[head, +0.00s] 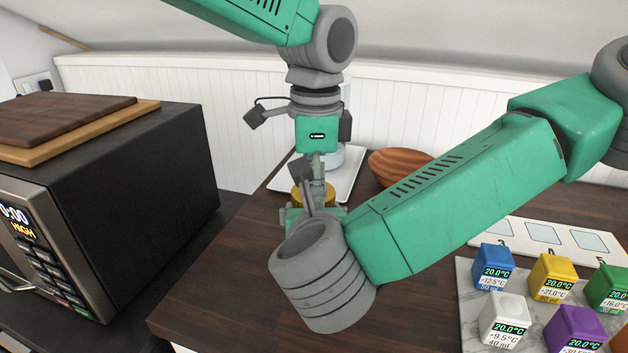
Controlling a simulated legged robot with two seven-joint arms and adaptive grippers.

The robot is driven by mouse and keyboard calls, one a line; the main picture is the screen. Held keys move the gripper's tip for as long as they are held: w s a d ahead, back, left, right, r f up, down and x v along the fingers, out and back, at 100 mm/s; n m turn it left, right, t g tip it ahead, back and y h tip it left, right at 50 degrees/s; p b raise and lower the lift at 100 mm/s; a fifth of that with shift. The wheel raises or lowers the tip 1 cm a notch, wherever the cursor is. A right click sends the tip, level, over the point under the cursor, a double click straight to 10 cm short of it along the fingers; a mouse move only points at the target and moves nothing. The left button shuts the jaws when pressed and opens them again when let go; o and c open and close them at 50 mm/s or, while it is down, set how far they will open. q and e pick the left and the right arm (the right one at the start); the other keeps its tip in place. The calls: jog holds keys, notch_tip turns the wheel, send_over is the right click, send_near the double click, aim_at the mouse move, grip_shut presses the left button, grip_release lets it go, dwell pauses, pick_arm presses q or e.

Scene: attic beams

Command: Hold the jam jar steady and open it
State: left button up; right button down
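The jam jar shows only as a round gold lid (299,196) near the middle of the counter; its body is hidden behind my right arm and gripper. My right gripper (311,192) is low at the jar, overlapping the lid in this view. My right wrist covers much of it, so its grip and any contact with the jar cannot be told.
A black microwave (150,180) with wooden boards (75,120) on top stands left. Behind the grippers are a white tray (346,185) and a wooden bowl (400,163). Several coloured cubes stand on a marble board (470,300) at right, before a numbered white strip (520,238).

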pick_arm(q)
jog(key=shift+c, duration=0.5)
jog(key=c, duration=1)
jog(key=shift+o, duration=0.2)
jog(key=n, duration=0.3)
jog(key=shift+n, duration=0.3)
jog(key=o, duration=1.3)
